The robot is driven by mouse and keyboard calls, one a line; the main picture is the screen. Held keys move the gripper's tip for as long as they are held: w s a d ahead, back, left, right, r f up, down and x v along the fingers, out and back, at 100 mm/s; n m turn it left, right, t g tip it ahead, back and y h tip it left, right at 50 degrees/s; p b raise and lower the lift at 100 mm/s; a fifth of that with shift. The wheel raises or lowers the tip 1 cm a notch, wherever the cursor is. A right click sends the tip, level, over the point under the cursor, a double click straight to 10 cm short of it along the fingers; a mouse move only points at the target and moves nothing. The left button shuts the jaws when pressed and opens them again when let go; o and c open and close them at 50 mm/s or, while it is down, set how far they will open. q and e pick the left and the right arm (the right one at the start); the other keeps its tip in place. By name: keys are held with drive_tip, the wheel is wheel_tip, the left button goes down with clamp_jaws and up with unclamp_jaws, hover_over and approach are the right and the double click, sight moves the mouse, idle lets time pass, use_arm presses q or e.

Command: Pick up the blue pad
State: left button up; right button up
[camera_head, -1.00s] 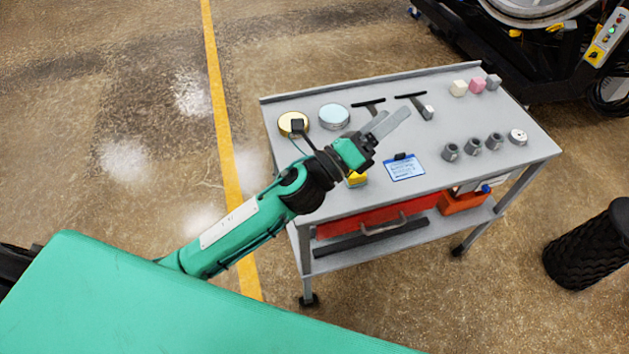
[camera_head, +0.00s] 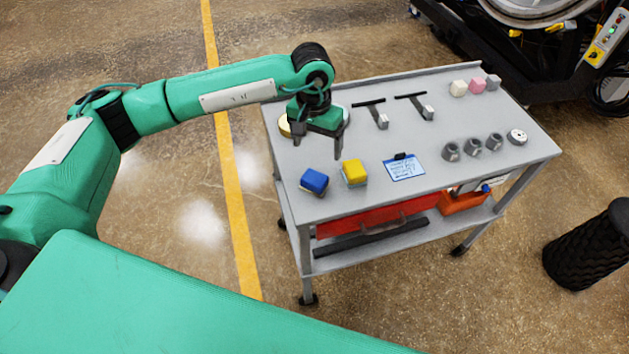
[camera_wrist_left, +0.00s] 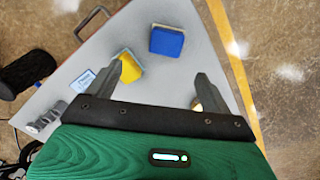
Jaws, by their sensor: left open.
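The blue pad (camera_head: 314,181) lies on the grey cart top near its front left corner. It also shows in the left wrist view (camera_wrist_left: 166,41), beyond the fingertips and apart from them. A yellow pad (camera_head: 354,172) lies just to its right in the head view. My left gripper (camera_head: 318,148) is open and empty, above the cart top with its fingers pointing down, behind the blue pad. In the left wrist view its two fingers (camera_wrist_left: 142,82) are spread wide. My right gripper is not in view.
On the cart top (camera_head: 450,110) stand two black-handled tools (camera_head: 378,114), a blue clipboard (camera_head: 404,168), several grey cylinders (camera_head: 473,145) and small blocks (camera_head: 477,86). My gripper partly hides round tins at the back left. Open floor lies left of the cart.

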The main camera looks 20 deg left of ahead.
use_arm(q)
drive_tip(key=p, duration=0.3)
hover_over(315, 177)
drive_tip(key=shift+y, duration=0.3)
drive_tip(key=f, duration=0.4)
drive_tip(key=a+f, duration=0.1)
drive_tip(key=f, duration=0.2)
drive_tip(key=shift+w, duration=0.15)
drive_tip(key=shift+d+f, duration=0.1)
drive_tip(key=shift+f, duration=0.75)
drive_tip(key=f+p, duration=0.2)
drive_tip(key=f, duration=0.2)
drive_tip(key=shift+s+d+p, duration=0.2)
drive_tip(key=shift+d+p, duration=0.15)
drive_tip(key=shift+p, duration=0.05)
drive_tip(key=shift+f, duration=0.4)
drive_tip(key=shift+c, duration=0.2)
drive_tip(key=c, duration=1)
